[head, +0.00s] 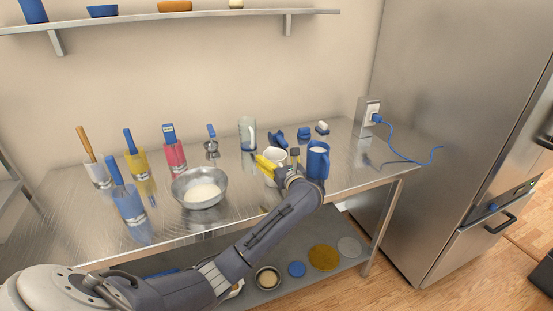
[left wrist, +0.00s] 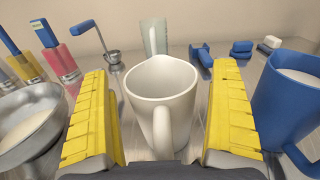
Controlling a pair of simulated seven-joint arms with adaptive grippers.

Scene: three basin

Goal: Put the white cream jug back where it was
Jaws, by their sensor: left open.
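The white cream jug (head: 275,158) stands upright on the steel table, left of the blue jug (head: 318,160). It is empty and its handle faces me in the left wrist view (left wrist: 162,88). My left gripper (head: 279,165) is open, with its yellow fingers on either side of the white jug in the left wrist view (left wrist: 160,115). There is a visible gap between the jug and each finger. The gripper and arm partly hide the jug in the head view. My right gripper is not in view.
The blue jug, holding something white, is close to the right finger. A steel bowl (head: 186,198) of white contents stands to the left. A clear jug (head: 247,133) and blue items (head: 277,138) stand behind. Colored containers with tools (head: 174,155) line the left.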

